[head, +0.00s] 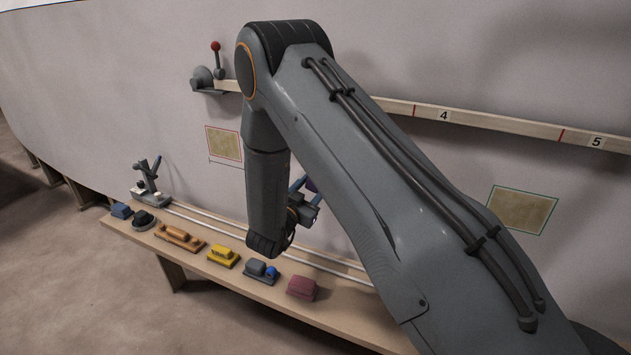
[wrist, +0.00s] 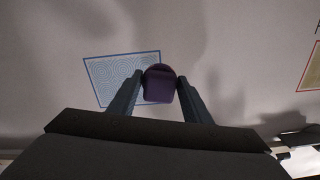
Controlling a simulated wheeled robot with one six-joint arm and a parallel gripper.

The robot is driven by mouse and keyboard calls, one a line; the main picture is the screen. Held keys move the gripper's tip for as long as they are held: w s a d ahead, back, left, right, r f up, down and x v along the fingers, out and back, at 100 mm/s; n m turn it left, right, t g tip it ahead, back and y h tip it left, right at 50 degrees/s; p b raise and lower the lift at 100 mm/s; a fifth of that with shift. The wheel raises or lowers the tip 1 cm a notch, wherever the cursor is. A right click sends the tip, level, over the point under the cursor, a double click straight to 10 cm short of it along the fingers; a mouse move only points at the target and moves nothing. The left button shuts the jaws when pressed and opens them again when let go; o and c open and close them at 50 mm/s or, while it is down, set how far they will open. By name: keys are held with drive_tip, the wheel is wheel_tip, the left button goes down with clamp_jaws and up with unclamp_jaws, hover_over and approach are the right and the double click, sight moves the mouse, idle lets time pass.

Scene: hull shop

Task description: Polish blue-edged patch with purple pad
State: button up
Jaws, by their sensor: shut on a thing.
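The blue-edged patch (wrist: 110,75) is on the pale hull wall in the wrist view, left of centre. Its inside shows a fine swirl pattern. My gripper (wrist: 158,84) is shut on the purple pad (wrist: 158,88), which overlaps the patch's right edge in the picture. I cannot tell whether the pad touches the wall. In the head view my gripper (head: 306,196) is partly hidden behind my arm. The blue-edged patch is hidden by my arm in that view.
A red-edged patch (head: 224,143) and a green-edged patch (head: 522,210) are on the wall. A numbered rail (head: 480,122) runs above. The bench (head: 190,254) below holds a yellow block (head: 222,257), a maroon block (head: 302,288) and other tools.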

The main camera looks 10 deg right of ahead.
drive_tip(key=shift+s+a, duration=0.4)
drive_tip(key=shift+s, duration=0.15)
drive_tip(key=shift+s, duration=0.1)
drive_tip(key=shift+p+v, duration=0.85)
drive_tip(key=shift+v, duration=1.6)
drive_tip(key=shift+a, duration=0.1)
drive_tip(key=shift+p+v, duration=0.6)
drive_tip(key=shift+v, duration=1.3)
